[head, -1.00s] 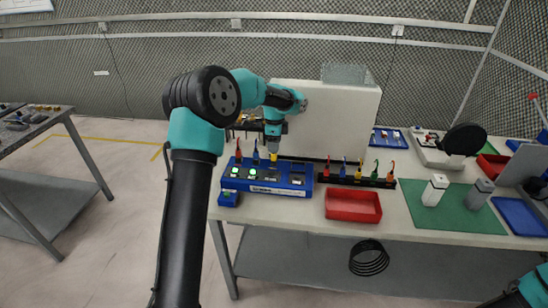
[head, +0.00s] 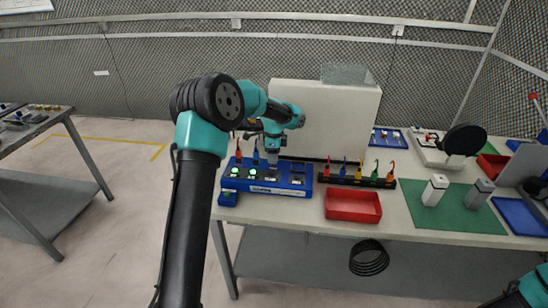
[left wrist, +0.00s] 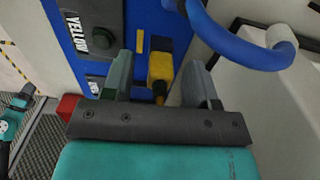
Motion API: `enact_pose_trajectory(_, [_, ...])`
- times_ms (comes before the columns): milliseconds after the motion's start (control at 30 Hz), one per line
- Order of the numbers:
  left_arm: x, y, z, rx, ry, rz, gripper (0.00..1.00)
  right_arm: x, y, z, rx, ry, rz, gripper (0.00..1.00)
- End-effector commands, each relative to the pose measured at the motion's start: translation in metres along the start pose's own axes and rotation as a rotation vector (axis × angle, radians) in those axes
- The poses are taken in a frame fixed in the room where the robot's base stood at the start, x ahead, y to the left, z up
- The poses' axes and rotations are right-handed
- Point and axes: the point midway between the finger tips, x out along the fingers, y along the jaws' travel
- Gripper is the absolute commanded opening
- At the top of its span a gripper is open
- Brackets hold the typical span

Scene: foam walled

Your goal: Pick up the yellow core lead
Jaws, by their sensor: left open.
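My left gripper (head: 272,161) points down over the blue station box (head: 262,188) at the left end of the bench. In the left wrist view my left gripper (left wrist: 160,80) is open, with one finger on each side of a yellow plug (left wrist: 160,66). A "YELLOW" label (left wrist: 76,35) is beside it on the blue box. The gap between fingers and plug shows on both sides. In the head view this plug is hidden by the gripper. Another yellow lead (head: 358,171) stands in the black rack (head: 356,182). My right gripper is out of view.
Red and blue leads (head: 256,152) stand in the station by two green lights. In the wrist view a blue cable (left wrist: 240,48) arches close to the right finger. A white panel (head: 330,115) stands behind. A red tray (head: 353,207) lies in front of the rack.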

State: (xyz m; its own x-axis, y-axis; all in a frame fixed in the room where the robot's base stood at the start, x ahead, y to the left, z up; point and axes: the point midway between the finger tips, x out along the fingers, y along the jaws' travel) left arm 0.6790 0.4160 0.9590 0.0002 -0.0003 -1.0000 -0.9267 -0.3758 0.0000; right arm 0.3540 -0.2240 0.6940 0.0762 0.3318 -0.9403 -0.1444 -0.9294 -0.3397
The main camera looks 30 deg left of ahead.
Motion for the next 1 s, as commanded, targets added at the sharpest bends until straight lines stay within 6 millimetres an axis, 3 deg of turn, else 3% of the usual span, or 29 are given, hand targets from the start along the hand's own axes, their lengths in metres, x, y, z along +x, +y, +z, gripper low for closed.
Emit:
enact_pose_trajectory(333, [-0.0003, 0.0001, -0.0001, 0.000, 0.000, 0.000, 0.52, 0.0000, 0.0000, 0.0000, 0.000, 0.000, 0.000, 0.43])
enact_pose_trajectory(867, [-0.0003, 0.0001, -0.0002, 0.000, 0.000, 0.000, 0.01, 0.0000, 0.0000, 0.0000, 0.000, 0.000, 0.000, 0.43])
enact_pose_trajectory(1000, [-0.0004, 0.0001, -0.0001, 0.000, 0.000, 0.000, 0.00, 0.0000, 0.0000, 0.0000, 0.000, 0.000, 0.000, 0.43])
